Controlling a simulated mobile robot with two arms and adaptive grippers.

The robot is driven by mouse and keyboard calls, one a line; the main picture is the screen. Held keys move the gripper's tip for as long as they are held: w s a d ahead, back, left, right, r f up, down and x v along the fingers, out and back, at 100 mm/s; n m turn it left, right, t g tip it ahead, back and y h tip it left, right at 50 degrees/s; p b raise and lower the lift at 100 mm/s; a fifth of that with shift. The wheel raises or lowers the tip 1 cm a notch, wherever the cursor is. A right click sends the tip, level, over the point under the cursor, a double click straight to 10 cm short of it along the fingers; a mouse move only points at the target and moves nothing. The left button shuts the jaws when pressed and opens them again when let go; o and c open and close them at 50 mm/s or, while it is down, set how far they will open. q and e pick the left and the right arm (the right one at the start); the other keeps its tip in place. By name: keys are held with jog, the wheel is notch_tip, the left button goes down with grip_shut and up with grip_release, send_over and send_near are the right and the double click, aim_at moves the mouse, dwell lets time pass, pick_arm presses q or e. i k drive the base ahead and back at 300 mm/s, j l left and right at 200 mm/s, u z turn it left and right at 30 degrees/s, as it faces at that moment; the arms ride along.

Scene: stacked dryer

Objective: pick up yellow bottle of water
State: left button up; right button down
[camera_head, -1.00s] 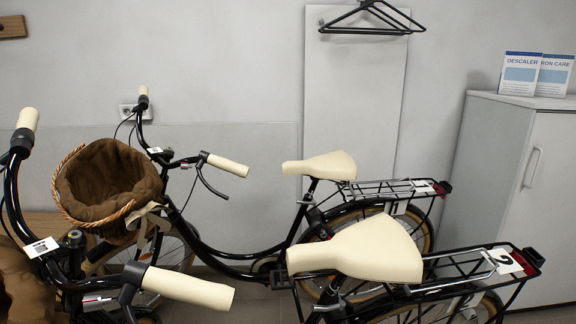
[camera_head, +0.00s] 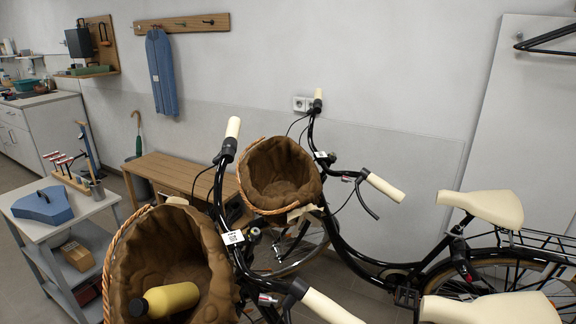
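A yellow bottle (camera_head: 170,299) with a dark cap lies on its side in the brown-lined wicker basket (camera_head: 128,262) of the nearer bicycle, at the bottom left of the head view. Its cap end points left and towards me. The basket's lining surrounds it, and its underside is hidden. Neither of my grippers shows in this view.
A second bicycle with an empty-looking basket (camera_head: 280,176) stands behind. Handlebars (camera_head: 232,140) and cream saddles (camera_head: 482,207) crowd the right. A wooden bench (camera_head: 178,176) stands by the wall. A grey trolley (camera_head: 52,222) with tools stands left. Some floor shows between trolley and bench.

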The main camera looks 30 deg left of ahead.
aim_at(160, 301)
jog(key=u, duration=1.85)
jog(key=i+j+z, duration=0.15)
jog(key=j+z, duration=0.25)
jog(key=i+j+z, duration=0.1)
jog(key=j+z, duration=0.3)
jog(key=i+j+z, duration=0.1)
jog(key=j+z, duration=0.3)
jog(key=l, duration=0.1)
